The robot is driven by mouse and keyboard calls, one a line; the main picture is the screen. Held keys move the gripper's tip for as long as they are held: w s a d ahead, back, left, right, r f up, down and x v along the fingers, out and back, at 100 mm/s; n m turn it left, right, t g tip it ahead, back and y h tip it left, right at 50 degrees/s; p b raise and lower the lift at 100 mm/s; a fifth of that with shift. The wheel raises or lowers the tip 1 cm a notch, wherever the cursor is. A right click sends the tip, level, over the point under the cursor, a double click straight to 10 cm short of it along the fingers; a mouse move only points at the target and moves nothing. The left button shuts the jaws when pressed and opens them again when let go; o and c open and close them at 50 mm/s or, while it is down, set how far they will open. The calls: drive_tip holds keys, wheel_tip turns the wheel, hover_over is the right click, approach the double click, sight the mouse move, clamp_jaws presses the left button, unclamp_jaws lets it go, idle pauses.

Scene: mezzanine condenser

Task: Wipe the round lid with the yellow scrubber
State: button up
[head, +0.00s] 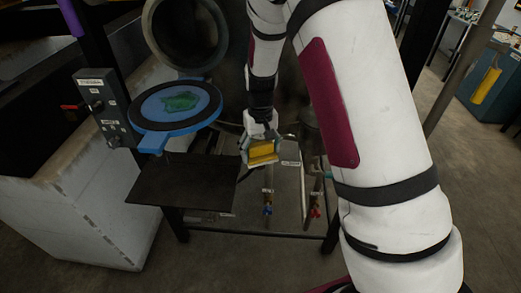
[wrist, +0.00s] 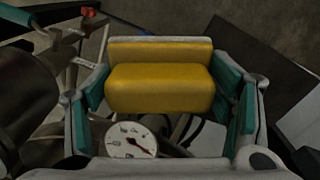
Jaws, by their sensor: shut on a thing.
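The round lid (head: 150,108) is blue with a dark rim and lies open and roughly level, left of my gripper in the head view. A green smear (head: 182,101) covers part of its blue face. My gripper (head: 263,148) is shut on the yellow scrubber (head: 262,156), to the right of the lid and apart from it. In the wrist view the scrubber (wrist: 160,88) sits between the teal finger pads, with a paler strip along its far side. The lid is not clearly visible in the wrist view.
A dark flat plate (head: 185,183) lies below the lid. A grey control box (head: 106,108) stands left of the lid, and the round vessel opening (head: 187,35) is behind it. A dial gauge (wrist: 131,140) and pipes are below my gripper. Valves (head: 267,209) hang lower down.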

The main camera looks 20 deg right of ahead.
drive_tip(key=s+r+p, duration=0.5)
drive_tip(key=s+r, duration=0.1)
drive_tip(key=s, duration=0.2)
drive_tip(key=s+a+r+n, duration=0.2)
drive_tip(key=s+a+r, duration=0.2)
drive_tip(key=a+r, duration=0.7)
drive_tip(key=s+a+r+n, duration=0.2)
drive_tip(key=s+a+r, duration=0.2)
drive_tip(key=a+r, duration=0.7)
drive_tip(key=shift+a+r, duration=0.15)
drive_tip(key=shift+a, duration=1.05)
